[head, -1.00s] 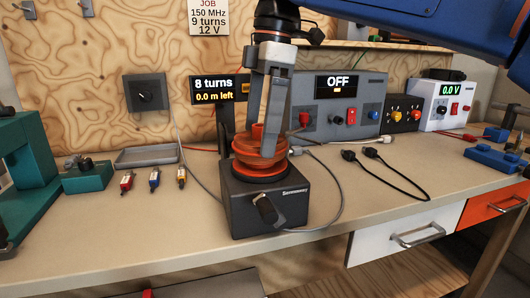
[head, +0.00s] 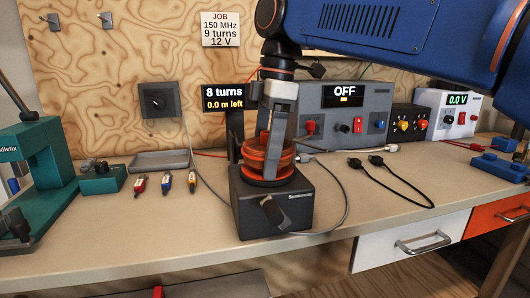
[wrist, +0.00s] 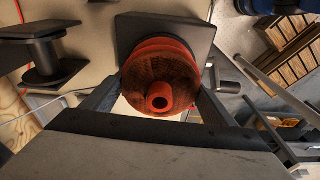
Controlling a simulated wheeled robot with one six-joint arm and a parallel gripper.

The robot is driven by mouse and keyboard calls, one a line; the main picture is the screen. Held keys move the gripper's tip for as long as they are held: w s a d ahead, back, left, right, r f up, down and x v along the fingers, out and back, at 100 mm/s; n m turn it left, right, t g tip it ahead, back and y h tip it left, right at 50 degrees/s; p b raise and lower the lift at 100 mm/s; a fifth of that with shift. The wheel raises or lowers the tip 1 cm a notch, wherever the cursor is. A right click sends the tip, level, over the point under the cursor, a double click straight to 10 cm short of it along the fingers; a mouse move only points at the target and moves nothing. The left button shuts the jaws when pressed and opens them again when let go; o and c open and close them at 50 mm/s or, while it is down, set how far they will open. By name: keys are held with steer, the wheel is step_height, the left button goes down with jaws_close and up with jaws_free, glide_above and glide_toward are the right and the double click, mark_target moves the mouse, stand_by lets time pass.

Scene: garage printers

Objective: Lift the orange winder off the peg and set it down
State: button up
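The orange winder (head: 286,158) sits upright on top of the dark grey winder box (head: 272,210); the peg is hidden inside it. In the wrist view the winder (wrist: 160,72) shows from above with a brown top face and a raised orange hub. My gripper (head: 270,152) points down over it. In the wrist view one finger of my gripper (wrist: 160,88) lies on each side of the winder, with the tips close to its rim. Whether they press on it I cannot tell.
Small red, blue and yellow plugs (head: 166,182) lie to the left, by a grey tray (head: 160,160). A teal machine (head: 40,165) stands at far left. Black cables (head: 392,180) lie to the right. The display (head: 224,98) and power supply (head: 345,108) stand close behind.

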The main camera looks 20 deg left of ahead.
mark_target(262, 132)
steer(key=shift+r, duration=0.2)
steer(key=shift+r, duration=3.4)
steer(key=shift+r, duration=0.1)
steer(key=shift+r, duration=1.9)
steer(key=shift+a, duration=0.1)
steer(key=s+a, duration=0.5)
steer(key=a, duration=0.5)
steer(key=shift+a, duration=0.4)
steer(key=shift+f, duration=0.1)
